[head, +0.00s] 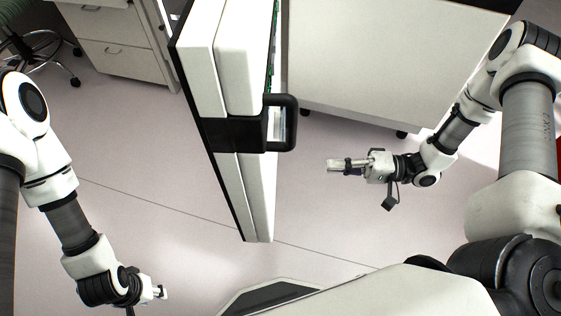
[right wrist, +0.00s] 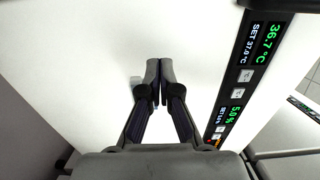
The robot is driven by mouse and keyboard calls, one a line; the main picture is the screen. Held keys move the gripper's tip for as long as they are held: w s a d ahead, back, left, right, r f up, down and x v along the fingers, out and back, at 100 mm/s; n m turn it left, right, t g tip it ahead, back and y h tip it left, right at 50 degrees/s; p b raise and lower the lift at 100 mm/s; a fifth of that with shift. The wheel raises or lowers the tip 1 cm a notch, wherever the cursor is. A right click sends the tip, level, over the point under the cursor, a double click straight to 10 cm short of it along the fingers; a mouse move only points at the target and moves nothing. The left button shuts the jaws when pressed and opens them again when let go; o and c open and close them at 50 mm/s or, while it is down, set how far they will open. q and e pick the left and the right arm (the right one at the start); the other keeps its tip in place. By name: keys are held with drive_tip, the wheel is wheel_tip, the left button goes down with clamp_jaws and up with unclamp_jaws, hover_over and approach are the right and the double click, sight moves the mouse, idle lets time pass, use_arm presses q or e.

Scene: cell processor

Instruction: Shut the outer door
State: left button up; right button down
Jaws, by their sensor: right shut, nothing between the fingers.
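The outer door (head: 229,65) stands swung open in the middle of the head view, seen nearly edge-on. A black handle (head: 290,122) sticks out from its right side. In the right wrist view, a white face (right wrist: 90,60), apparently the door's front, fills most of the picture, with a black display strip (right wrist: 240,75) showing green digits. My right gripper (head: 332,165) is to the right of the door and handle, apart from them in the head view. Its fingers (right wrist: 153,66) are shut and empty. My left gripper (head: 161,292) is low on the left, away from the door; its fingers are too small to judge.
A large white cabinet body (head: 390,55) on black casters stands behind, right of the door. A drawer unit (head: 120,45) and a stool (head: 40,50) are at the back left. The floor (head: 140,150) left of the door is clear.

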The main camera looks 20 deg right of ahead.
drive_tip(key=b+x, duration=0.1)
drive_tip(key=x, duration=1.1)
drive_tip(key=shift+a, duration=0.35)
drive_tip(key=shift+w+a, duration=0.1)
